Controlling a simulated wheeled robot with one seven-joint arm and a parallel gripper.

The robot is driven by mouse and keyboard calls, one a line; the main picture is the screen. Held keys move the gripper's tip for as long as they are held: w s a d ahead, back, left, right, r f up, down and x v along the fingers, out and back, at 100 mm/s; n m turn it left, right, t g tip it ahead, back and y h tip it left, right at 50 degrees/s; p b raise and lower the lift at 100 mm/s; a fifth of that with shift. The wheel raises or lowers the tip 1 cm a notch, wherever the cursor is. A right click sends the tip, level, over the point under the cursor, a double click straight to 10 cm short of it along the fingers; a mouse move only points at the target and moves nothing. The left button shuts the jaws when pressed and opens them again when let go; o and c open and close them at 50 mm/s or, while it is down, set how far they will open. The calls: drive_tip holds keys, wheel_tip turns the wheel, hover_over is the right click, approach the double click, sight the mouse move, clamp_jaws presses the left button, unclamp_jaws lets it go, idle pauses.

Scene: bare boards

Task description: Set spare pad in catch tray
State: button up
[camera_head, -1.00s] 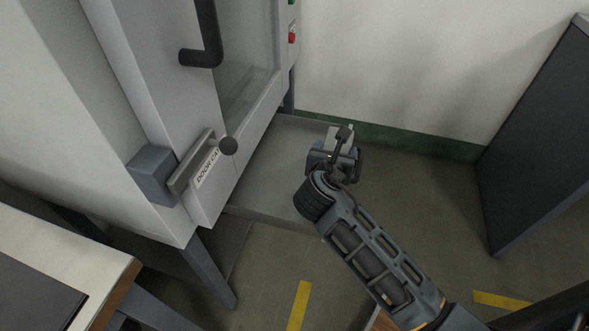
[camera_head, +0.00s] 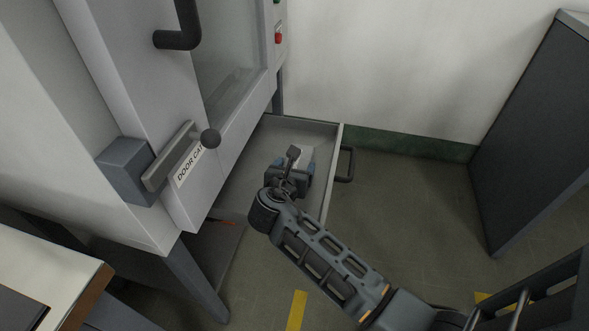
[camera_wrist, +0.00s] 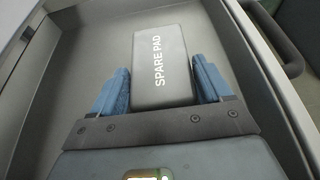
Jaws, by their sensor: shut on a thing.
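The spare pad (camera_wrist: 160,66) is a grey block with white lettering, seen from above in the wrist view. My gripper (camera_wrist: 162,82) is shut on it, with a blue finger on each side. In the head view my gripper (camera_head: 293,172) is over the inside of the catch tray (camera_head: 332,190), and part of the pad (camera_head: 309,156) shows beyond it. The tray is a shallow grey drawer pulled out from under the cabinet; its floor (camera_wrist: 62,72) shows around the pad in the wrist view. I cannot tell whether the pad touches the tray floor.
The tray's dark handle (camera_head: 347,164) sticks out on its right. A dark cabinet (camera_head: 530,135) is far right. Open floor lies between.

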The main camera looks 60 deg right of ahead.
drive_tip(key=o, duration=1)
drive_tip(key=shift+c, duration=0.2)
drive_tip(key=shift+r, duration=0.1)
drive_tip(key=shift+s+a+r, duration=0.1)
drive_tip(key=shift+a+r, duration=0.05)
drive_tip(key=shift+a, duration=0.15)
drive_tip(key=p+v, duration=0.3)
drive_tip(key=v, duration=0.8)
drive_tip(key=shift+s+a+r, duration=0.1)
